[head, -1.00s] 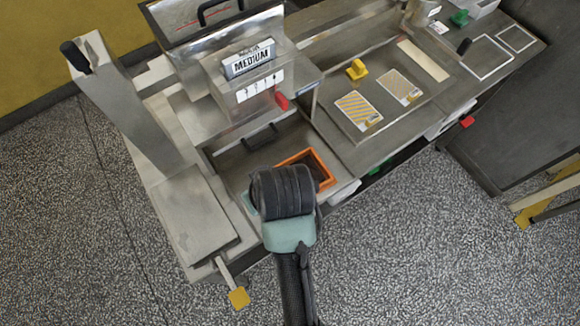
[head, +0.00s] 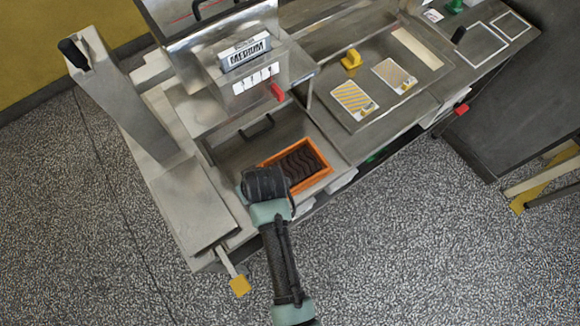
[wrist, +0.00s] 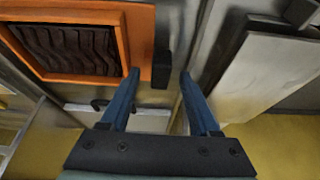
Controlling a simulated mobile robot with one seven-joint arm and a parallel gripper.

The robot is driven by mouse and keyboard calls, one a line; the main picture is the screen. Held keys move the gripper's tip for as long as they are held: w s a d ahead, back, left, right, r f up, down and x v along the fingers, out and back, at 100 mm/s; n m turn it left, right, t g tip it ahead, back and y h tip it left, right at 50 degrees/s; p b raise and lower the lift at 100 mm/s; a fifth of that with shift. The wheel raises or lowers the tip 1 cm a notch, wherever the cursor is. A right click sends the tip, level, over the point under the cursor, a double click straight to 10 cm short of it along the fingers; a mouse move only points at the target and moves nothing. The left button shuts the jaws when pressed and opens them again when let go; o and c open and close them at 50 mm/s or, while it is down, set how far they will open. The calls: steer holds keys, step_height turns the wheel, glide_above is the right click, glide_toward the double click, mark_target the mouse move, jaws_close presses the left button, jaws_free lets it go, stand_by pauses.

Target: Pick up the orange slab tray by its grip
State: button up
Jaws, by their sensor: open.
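The orange slab tray (head: 322,182) sits on the steel bench in the head view, with a dark wavy slab inside. In the wrist view the orange slab tray (wrist: 142,28) fills the upper left. Its dark grip (wrist: 162,70) stands out at the tray's right side. My gripper (wrist: 159,74) is open, with its two blue fingers pointing toward the grip. The grip appears between the fingertips in the picture, nearer the left one; I cannot tell the depth gap. In the head view my wrist covers the fingers and the grip.
A steel machine with a MEDIUM sign (head: 245,52) and a red lever (head: 277,92) stands behind the tray. A long steel plate (head: 190,208) lies to the left. Striped cards (head: 354,99) and a yellow knob (head: 351,59) are at the right.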

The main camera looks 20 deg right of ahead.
steer(key=shift+w+f, duration=0.15)
steer(key=shift+f, duration=0.3)
jaws_close()
